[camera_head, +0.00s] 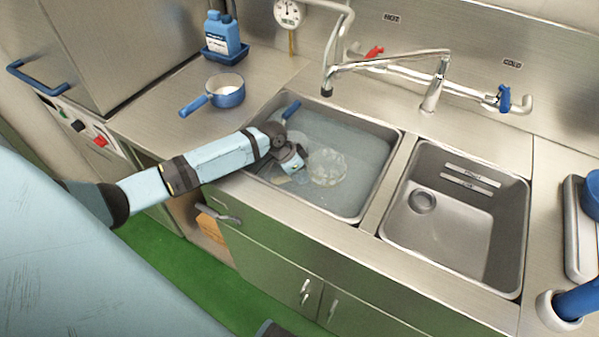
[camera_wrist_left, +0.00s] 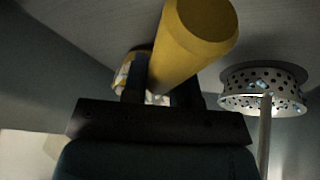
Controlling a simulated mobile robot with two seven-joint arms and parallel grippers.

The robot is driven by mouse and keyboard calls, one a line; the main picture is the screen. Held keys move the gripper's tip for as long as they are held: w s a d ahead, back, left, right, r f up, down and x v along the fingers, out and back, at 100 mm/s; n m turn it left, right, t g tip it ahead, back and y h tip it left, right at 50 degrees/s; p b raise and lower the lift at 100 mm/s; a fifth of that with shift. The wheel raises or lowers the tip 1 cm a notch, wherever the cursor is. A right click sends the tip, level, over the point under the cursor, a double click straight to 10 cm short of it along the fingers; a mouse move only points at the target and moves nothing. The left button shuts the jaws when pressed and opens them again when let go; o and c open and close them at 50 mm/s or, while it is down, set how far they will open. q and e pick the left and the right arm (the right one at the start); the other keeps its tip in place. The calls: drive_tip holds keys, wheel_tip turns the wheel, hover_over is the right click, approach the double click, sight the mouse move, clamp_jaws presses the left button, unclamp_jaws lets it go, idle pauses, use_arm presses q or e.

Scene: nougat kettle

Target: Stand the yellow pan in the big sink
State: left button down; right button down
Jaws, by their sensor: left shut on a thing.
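My left gripper (camera_head: 297,165) reaches down into the left, water-filled sink (camera_head: 375,190), the larger-looking of two. In the left wrist view the left gripper (camera_wrist_left: 158,95) is shut on a thick yellow handle (camera_wrist_left: 195,42), which sticks out past its fingers. I take this to be the yellow pan's handle. The pan's bowl cannot be made out in either view. A small patterned yellow-white patch shows behind the fingers in the wrist view. My right gripper is not in view.
A perforated metal strainer (camera_wrist_left: 262,90) is close right of the handle. A blue handle (camera_head: 291,109) rises at the sink's back left. White froth (camera_head: 328,168) lies in the water. The right sink (camera_head: 450,225) looks empty. A blue saucepan (camera_head: 227,92) stands on the left counter.

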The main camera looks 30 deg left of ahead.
use_arm(q)
drive_tip(key=shift+f, duration=0.15)
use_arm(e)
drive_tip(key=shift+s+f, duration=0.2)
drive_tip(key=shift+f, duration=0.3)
use_arm(q)
drive_tip(key=shift+f, duration=0.45)
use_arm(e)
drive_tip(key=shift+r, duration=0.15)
